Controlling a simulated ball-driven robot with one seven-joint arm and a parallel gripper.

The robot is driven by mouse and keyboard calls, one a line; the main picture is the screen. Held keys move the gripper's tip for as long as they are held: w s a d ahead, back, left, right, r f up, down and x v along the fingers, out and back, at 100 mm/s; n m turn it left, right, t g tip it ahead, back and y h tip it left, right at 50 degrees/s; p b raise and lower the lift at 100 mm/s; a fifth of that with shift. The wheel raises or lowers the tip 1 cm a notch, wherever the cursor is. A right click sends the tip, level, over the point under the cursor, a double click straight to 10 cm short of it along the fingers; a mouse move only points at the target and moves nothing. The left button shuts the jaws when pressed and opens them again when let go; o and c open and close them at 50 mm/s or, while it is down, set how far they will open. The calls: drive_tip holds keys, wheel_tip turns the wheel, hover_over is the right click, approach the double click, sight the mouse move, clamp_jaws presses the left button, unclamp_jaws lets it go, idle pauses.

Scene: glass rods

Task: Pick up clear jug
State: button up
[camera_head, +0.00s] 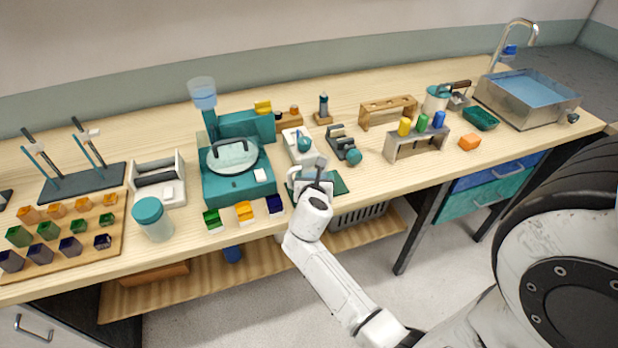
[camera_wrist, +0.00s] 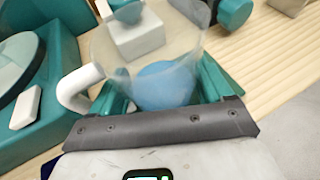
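The clear jug (camera_wrist: 165,45) shows in the wrist view, see-through, with blue liquid (camera_wrist: 165,85) in its lower part and a white handle (camera_wrist: 75,88) on its left side. My gripper (camera_wrist: 163,88) has its teal fingers apart, one on each side of the jug's body. I cannot tell whether the fingers press on the glass. In the head view my gripper (camera_head: 316,172) is over the front edge of the bench, at a teal mat (camera_head: 336,184). There my gripper and wrist hide most of the jug.
A teal machine (camera_head: 236,188) with a round glass lid stands just left of my gripper. A white block device (camera_head: 298,146) and a dark device with a teal knob (camera_head: 344,148) stand close behind. Bare bench lies between.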

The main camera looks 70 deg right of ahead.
drive_tip(key=c, duration=0.5)
drive_tip(key=shift+o, duration=0.2)
drive_tip(key=shift+r, duration=0.15)
